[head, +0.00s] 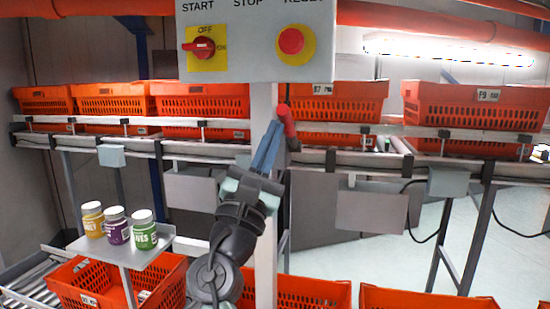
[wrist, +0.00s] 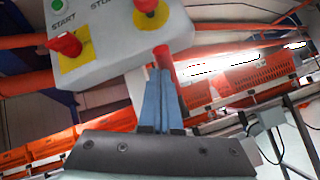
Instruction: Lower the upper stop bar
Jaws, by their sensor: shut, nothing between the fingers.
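My gripper (head: 275,126) has blue fingers pointing up and is shut. It is in front of the grey post under the control box. A short red bar with a rounded end (head: 285,116) shows just behind and right of the fingertips; it looks like the stop bar, but I cannot be sure. In the wrist view the red bar (wrist: 163,62) rises just beyond the fingertips (wrist: 161,74). I cannot tell whether they touch. The bar's lower part is partly hidden by the fingers.
The control box (head: 245,68) with a red switch (head: 201,47) and red button (head: 291,41) hangs close above my gripper. Orange totes (head: 478,104) line the conveyor behind. Several bottles (head: 117,226) stand on a small shelf at left. More totes (head: 425,301) are below.

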